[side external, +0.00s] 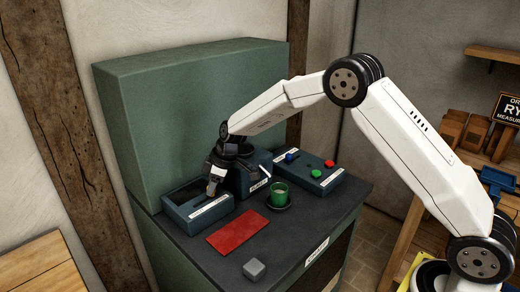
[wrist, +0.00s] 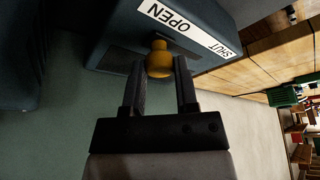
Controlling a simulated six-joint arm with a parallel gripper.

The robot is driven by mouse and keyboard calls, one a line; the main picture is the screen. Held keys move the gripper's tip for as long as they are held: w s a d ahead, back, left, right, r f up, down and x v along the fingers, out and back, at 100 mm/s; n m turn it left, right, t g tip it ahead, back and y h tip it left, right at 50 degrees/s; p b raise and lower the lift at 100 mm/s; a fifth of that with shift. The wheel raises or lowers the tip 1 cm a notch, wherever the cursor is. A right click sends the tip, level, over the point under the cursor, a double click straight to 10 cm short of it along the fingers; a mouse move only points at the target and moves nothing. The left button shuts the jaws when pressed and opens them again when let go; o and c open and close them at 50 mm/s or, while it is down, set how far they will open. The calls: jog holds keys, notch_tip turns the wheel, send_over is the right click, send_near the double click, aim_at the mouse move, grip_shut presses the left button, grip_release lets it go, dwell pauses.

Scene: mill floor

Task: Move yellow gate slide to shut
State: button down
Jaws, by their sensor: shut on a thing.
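The yellow gate slide knob (wrist: 159,58) sits between the two fingertips of my gripper (wrist: 160,72) in the wrist view. The fingers are shut on it. It stands on a dark blue-grey box with a white label (wrist: 185,28) reading OPEN and SHUT, upside down in this view. The knob appears nearer the word OPEN than SHUT. In the side view my gripper (side external: 212,180) reaches down into the left box (side external: 183,213). The gripper hides most of the knob there.
A second box (side external: 247,180) stands just right of my gripper. A button box (side external: 322,178) is farther right. A tall green panel (side external: 190,110) rises behind.

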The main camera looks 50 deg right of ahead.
aim_at(188, 207)
jog(key=a, duration=0.6)
jog(key=shift+a, duration=0.3)
jog(key=shift+c, duration=1.9)
grip_release()
jog(key=shift+a, duration=0.1)
jog(key=shift+d+r, duration=0.15)
jog(key=shift+d, duration=0.05)
jog(key=shift+r, duration=0.2)
jog(key=v, duration=0.7)
